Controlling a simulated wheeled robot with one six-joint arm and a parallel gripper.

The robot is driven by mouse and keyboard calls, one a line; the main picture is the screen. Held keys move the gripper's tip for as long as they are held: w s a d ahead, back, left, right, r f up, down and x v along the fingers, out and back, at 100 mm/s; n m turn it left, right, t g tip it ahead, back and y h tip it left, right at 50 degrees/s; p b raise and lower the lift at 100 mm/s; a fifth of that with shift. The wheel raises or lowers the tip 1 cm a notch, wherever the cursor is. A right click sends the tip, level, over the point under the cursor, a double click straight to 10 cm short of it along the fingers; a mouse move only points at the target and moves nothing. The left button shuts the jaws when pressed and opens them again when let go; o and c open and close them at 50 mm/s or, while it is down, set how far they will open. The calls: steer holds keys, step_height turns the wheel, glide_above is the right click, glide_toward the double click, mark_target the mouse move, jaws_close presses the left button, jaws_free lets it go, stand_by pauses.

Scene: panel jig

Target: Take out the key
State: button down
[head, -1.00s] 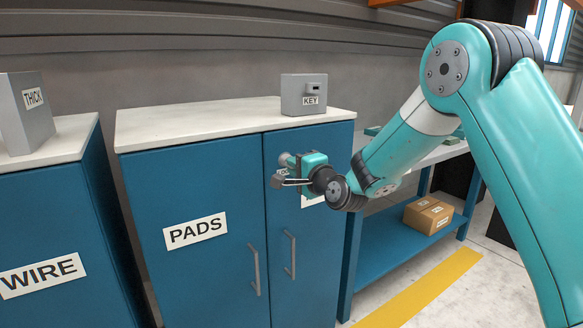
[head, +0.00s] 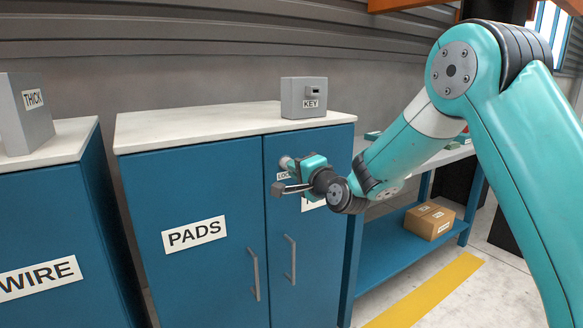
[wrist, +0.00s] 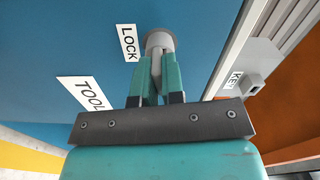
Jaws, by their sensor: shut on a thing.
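My gripper (head: 290,166) is at the right-hand door of the blue cabinet, at the round grey lock (wrist: 160,40) beside the LOCK label (wrist: 128,42). In the wrist view its two teal fingers (wrist: 158,72) are close together, their tips against or just in front of the lock. I cannot tell how far the key sits in the lock. A grey box labelled KEY (head: 303,98) stands on the cabinet top.
The blue cabinet (head: 205,200) has a PADS door on the left and a TOOL label (wrist: 86,94) on the right door. Two vertical handles (head: 291,259) lie below my gripper. A WIRE cabinet (head: 50,225) stands left, a blue bench (head: 385,240) right.

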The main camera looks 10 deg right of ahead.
steer(key=shift+s+d+b, duration=0.2)
steer(key=shift+s+b, duration=0.1)
steer(key=shift+s, duration=0.3)
steer(key=shift+b+v, duration=0.8)
steer(key=shift+v, duration=0.6)
steer(key=b+v, duration=0.3)
steer(key=v, duration=0.2)
steer(key=w+d+r+p, duration=0.3)
steer(key=r+p, duration=0.3)
steer(key=r, duration=0.2)
steer(key=w+d+r+p, duration=0.3)
steer(key=d+r+p, duration=0.2)
steer(key=r, duration=0.4)
steer(key=shift+d+r+p, duration=0.25)
steer(key=shift+r+p, duration=0.05)
steer(key=shift+p, duration=0.6)
steer(key=shift+w, duration=0.1)
